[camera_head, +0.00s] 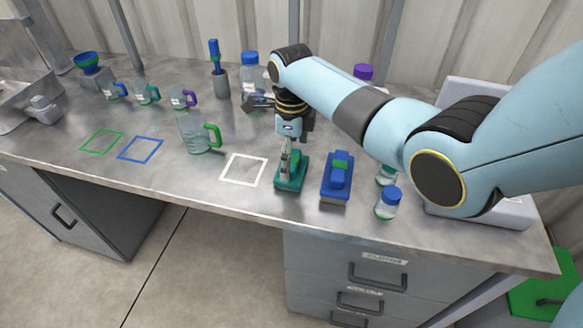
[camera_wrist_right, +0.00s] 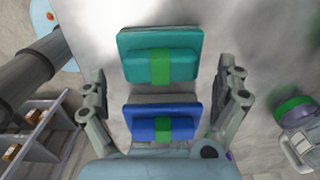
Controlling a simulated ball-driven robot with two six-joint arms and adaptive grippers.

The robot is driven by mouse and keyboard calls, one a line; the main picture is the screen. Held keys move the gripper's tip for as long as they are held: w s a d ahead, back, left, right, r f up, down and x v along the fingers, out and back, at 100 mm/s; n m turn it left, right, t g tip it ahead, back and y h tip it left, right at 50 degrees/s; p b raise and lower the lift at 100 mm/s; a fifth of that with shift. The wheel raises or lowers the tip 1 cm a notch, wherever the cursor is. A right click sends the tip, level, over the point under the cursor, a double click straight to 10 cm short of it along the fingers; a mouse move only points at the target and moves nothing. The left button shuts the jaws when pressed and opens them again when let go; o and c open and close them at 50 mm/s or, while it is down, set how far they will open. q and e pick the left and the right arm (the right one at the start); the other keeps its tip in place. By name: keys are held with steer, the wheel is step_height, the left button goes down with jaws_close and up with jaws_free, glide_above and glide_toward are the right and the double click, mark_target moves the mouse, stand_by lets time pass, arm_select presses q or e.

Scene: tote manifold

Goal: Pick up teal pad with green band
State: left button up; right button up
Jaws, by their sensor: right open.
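The teal pad (camera_head: 291,182) lies on the metal bench, right of the white square outline. In the right wrist view the teal pad (camera_wrist_right: 131,67) shows a green band (camera_wrist_right: 160,67) across its middle. My right gripper (camera_head: 290,153) points down over the teal pad and partly hides it in the head view; whether it touches the pad I cannot tell. In the wrist view my right gripper (camera_wrist_right: 160,78) is open, its fingers either side of the pads, with nothing gripped. My left gripper is not in view.
A blue pad (camera_head: 335,191) with a green band lies just right of the teal one. A blue-capped bottle (camera_head: 387,204) stands further right. A green-handled jug (camera_head: 195,133) stands left of the white outline (camera_head: 243,169). The bench front is clear near the coloured outlines.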

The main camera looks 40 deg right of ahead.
step_height(320, 180, down, 2)
steer(key=shift+f, duration=0.1)
steer(key=c, duration=1.3)
steer(key=shift+o, duration=0.2)
step_height(320, 180, up, 4)
steer(key=shift+s+r, duration=0.1)
steer(key=shift+r, duration=0.15)
steer(key=s+a+r, duration=0.1)
steer(key=s+r, duration=0.5)
steer(key=s, duration=0.5)
steer(key=shift+s+a+r+p, duration=0.2)
steer(key=shift+a+r+p, duration=0.1)
steer(key=shift+a+r, duration=0.05)
steer(key=o, duration=0.7)
steer(key=c, duration=0.5)
